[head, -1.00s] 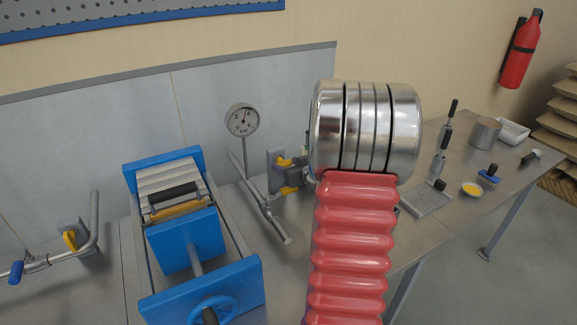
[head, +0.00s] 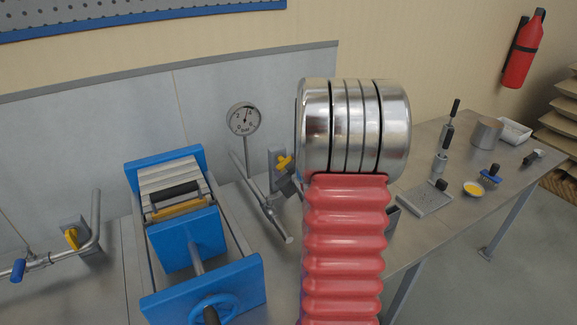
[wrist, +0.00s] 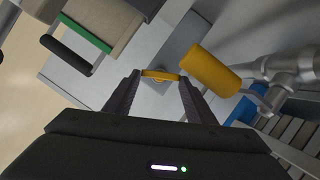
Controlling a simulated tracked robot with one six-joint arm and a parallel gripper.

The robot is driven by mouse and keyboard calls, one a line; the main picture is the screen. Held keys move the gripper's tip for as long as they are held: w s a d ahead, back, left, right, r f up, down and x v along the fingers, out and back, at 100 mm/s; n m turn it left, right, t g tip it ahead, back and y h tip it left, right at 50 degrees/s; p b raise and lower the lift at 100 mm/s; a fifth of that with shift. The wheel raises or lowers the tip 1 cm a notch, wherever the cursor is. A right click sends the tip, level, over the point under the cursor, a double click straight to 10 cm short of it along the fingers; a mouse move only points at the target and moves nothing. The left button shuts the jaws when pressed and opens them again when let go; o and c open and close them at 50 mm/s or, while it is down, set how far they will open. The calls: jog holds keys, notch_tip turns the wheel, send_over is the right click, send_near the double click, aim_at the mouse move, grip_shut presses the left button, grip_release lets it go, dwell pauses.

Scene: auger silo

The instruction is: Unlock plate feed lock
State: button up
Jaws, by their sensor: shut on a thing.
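The plate feed lock appears as a small yellow bar (wrist: 160,75) on a grey square plate (wrist: 172,62) in the wrist view. My gripper (wrist: 160,78) has one dark finger at each end of the bar and is shut on it. In the head view a yellow cross-shaped piece (head: 283,162) shows on a grey wall bracket, tilted, just left of my arm. My gripper is mostly hidden there behind my red and chrome arm.
A yellow cylindrical handle (wrist: 210,68) on metal pipework is close right of my fingers. A box with a black handle (wrist: 76,53) is at upper left. A pressure gauge (head: 243,119) and blue-framed press (head: 203,240) stand left of my arm.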

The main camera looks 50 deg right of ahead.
jog(key=shift+a+f+n+h, duration=0.2)
jog(key=shift+n+h, duration=0.1)
jog(key=shift+n, duration=0.3)
dwell(0.3)
jog(key=o, duration=1)
jog(key=shift+r, duration=0.1)
jog(key=shift+o, duration=0.2)
jog(key=v, duration=1.3)
jog(key=shift+s+a, duration=0.3)
jog(key=shift+c, duration=0.5)
